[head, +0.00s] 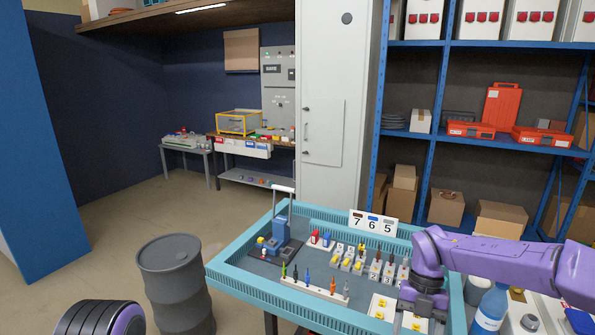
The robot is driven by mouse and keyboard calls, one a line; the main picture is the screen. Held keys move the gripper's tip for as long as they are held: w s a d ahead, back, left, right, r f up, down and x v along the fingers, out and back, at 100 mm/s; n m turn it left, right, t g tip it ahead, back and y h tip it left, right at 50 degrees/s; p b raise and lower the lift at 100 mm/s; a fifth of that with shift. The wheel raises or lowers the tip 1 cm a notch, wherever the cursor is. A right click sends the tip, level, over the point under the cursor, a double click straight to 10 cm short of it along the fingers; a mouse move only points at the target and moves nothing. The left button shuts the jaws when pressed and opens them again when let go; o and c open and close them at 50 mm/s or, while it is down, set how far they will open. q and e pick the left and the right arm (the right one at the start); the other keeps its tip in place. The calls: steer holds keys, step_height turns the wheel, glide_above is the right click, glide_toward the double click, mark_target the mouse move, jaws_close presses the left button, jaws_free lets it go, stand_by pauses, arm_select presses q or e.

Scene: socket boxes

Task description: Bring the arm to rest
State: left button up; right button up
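My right arm (500,258) comes in from the right, its forearm about level and its wrist bent down over the right part of the teal-rimmed tray table (232,285). My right gripper (419,312) points down with its fingers apart, above white cards with yellow pieces (381,306). Nothing shows between the fingers. At the bottom left a dark ribbed round part of my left arm (100,318) with a purple rim is in view. My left gripper is outside the picture.
The tray holds a row of small coloured tools (308,283), numbered blocks and a sign reading 7 6 5 (373,223). A dark barrel (172,262) stands to its left. Blue shelving (432,150) stands behind.

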steer(key=s+d+f+n+t+h+b, duration=0.2)
steer(key=s+d+f+n+h, duration=0.15)
steer(key=f+n, duration=0.35)
steer(key=s+d+f+n+t+h+b, duration=0.25)
steer(key=s+f+n+h, duration=0.2)
steer(key=f, duration=0.55)
steer(key=s+d+f+n+t+h+b, duration=0.1)
steer(key=s+d+f+n+h, duration=0.25)
steer(key=f+n, duration=0.4)
arm_select(q)
step_height(320, 180, down, 8)
steer(key=b, duration=0.2)
steer(key=shift+w+f, duration=0.2)
steer(key=shift+w, duration=0.2)
arm_select(e)
steer(key=s+a+f+n+t+y, duration=0.1)
steer(key=s+a+f+n+y, duration=0.1)
steer(key=s+n, duration=0.5)
steer(key=s+a+f+n+y, duration=0.2)
steer(key=s+f+n+y, duration=0.2)
steer(key=s+f+n, duration=0.3)
steer(key=s+n, duration=0.1)
steer(key=s, duration=0.2)
steer(key=shift+a+f+t, duration=0.2)
steer(key=shift+f+t, duration=0.05)
steer(key=shift+t, duration=0.1)
steer(key=shift+y, duration=0.25)
